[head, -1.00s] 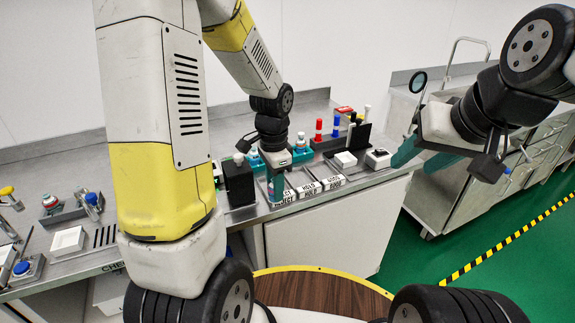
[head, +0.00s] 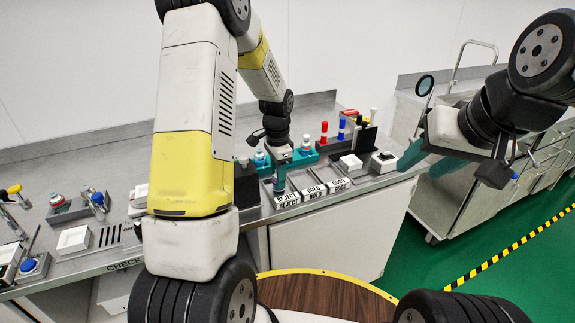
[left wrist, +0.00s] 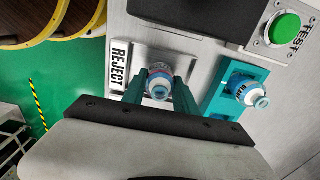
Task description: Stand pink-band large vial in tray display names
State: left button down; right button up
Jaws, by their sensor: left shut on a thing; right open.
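My left gripper (head: 281,171) is shut on a vial (head: 279,184) at the REJECT tray (head: 288,201), the leftmost of three labelled trays. In the left wrist view the vial (left wrist: 160,84) stands between the teal fingers (left wrist: 163,98), its blue-and-white top towards the camera, over the REJECT tray (left wrist: 122,64). Its band colour is not clear, nor whether its base touches the tray floor. The HOLD tray (head: 315,193) and GOOD tray (head: 340,186) lie to the right. My right gripper (head: 428,161) is open and empty, right of the counter trays.
A teal holder (left wrist: 218,92) with another capped vial (left wrist: 248,90) stands close beside the left gripper. A black box (head: 246,186) is just left of the trays. A green TEST button (left wrist: 285,28), a rack with red and blue capped items (head: 333,142) and white blocks (head: 351,162) are nearby.

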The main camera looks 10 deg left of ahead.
pick_arm(q)
jog(key=c, duration=1)
grip_release()
jog(key=shift+f, duration=0.1)
jog(key=shift+o, duration=0.2)
notch_tip(320, 180, up, 12)
jog(key=shift+f, duration=0.1)
jog(key=s+r+n+t+h, duration=0.1)
jog(key=s+r+n+t, duration=0.3)
jog(key=s+r, duration=0.75)
jog(key=s+d+r+n+t+h, duration=0.1)
jog(key=s+n, duration=0.5)
jog(key=s, duration=0.6)
jog(key=shift+s+d+r+n+t, duration=0.3)
jog(key=shift+s+d+r+t, duration=0.1)
jog(key=shift+d+r+t, duration=0.25)
